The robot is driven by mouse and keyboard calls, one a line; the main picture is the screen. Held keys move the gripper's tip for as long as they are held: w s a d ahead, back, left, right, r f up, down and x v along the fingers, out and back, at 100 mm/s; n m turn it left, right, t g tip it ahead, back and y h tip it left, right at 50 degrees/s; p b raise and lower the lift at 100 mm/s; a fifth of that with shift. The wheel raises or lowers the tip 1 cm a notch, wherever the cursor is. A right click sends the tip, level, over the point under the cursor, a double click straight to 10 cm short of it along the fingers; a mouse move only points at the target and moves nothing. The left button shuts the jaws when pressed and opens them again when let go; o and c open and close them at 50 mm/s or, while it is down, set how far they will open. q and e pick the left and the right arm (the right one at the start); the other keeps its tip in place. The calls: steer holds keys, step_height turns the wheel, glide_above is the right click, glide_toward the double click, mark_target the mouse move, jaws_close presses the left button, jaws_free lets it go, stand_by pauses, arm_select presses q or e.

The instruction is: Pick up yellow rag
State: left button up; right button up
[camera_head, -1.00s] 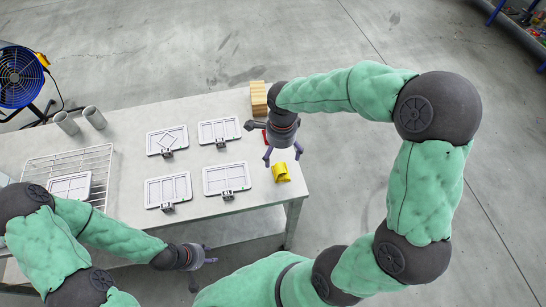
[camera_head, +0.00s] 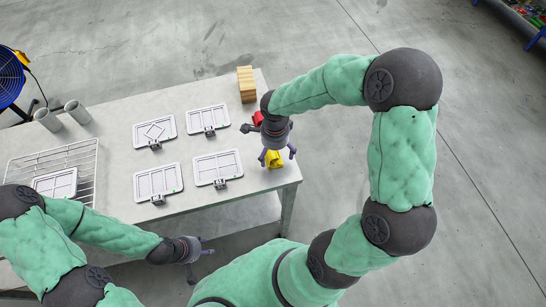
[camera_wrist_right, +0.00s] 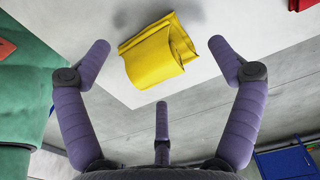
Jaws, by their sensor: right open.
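The yellow rag (camera_head: 274,160) lies folded near the right end of the table. It also shows in the right wrist view (camera_wrist_right: 158,52), ahead of and between the spread fingers. My right gripper (camera_head: 278,154) is open above the rag and partly hides it in the head view. In the right wrist view the gripper (camera_wrist_right: 158,70) has its fingers apart, with nothing between them in contact. My left gripper (camera_head: 207,252) is off the table's front edge at the lower left, with its fingers apart and empty.
Several white framed panels (camera_head: 155,130) lie on the table (camera_head: 112,118). A red object (camera_head: 257,118) lies just behind the rag, partly hidden. A wooden block stack (camera_head: 246,85) stands at the back right corner. A wire rack (camera_head: 75,158) and two grey cups (camera_head: 77,112) are at the left.

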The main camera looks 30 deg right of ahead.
steer(key=shift+f, duration=0.55)
steer(key=c, duration=1.3)
steer(key=shift+r, duration=0.1)
steer(key=shift+r, duration=0.5)
step_height(320, 180, up, 2)
steer(key=shift+w+r+p, duration=0.1)
steer(key=shift+r+p, duration=0.15)
steer(key=shift+p, duration=0.25)
steer(key=s+a+r+p, duration=0.1)
steer(key=a+r, duration=0.2)
steer(key=a, duration=0.1)
steer(key=s+a+r, duration=0.1)
steer(key=a+r, duration=0.2)
steer(key=a, duration=0.2)
steer(key=s+a+r+p, duration=0.1)
steer(key=s+a+r, duration=0.1)
steer(key=a+r, duration=0.1)
steer(key=shift+a+r+p, duration=0.25)
steer(key=shift+a+p, duration=0.1)
steer(key=shift+a, duration=0.4)
